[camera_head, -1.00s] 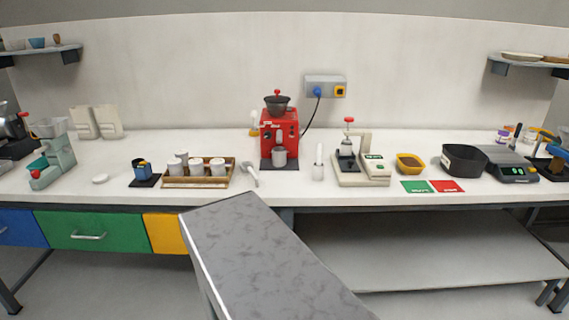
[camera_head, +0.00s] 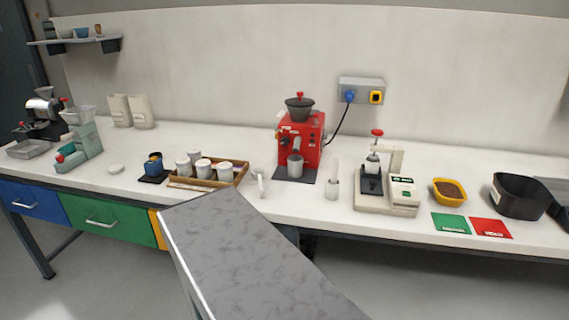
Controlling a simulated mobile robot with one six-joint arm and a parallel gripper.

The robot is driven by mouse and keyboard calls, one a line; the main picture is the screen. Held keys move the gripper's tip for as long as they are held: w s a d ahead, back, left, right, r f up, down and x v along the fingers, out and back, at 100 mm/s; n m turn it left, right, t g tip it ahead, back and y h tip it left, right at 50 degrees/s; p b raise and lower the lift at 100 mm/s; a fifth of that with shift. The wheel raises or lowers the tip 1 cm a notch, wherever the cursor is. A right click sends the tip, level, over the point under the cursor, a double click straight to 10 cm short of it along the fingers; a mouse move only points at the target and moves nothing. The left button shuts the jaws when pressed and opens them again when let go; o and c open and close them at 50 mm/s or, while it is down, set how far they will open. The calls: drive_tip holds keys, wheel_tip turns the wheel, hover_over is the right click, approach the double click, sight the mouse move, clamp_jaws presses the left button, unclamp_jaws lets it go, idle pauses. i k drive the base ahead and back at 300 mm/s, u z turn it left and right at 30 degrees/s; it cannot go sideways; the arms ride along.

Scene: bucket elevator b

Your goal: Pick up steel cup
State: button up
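A small grey metal cup (camera_head: 295,166), which looks like the steel cup, stands upright at the front of the red grinder (camera_head: 302,138), under its outlet and on a dark mat. My gripper is not in view, so its state and its distance from the cup do not show.
A grey marbled surface (camera_head: 235,255) juts toward me in front of the bench. On the white bench (camera_head: 225,140), a wooden tray of white canisters (camera_head: 215,180) stands left of the cup. A white upright holder (camera_head: 332,182) and a beige device (camera_head: 388,190) stand right.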

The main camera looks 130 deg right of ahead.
sight(295, 166)
drive_tip(key=u, duration=0.05)
drive_tip(key=k, duration=1.15)
drive_tip(key=z, duration=0.85)
drive_tip(key=k, duration=0.4)
drive_tip(key=z, duration=0.55)
drive_tip(key=k, duration=0.95)
drive_tip(key=u, duration=0.15)
drive_tip(key=i, duration=0.25)
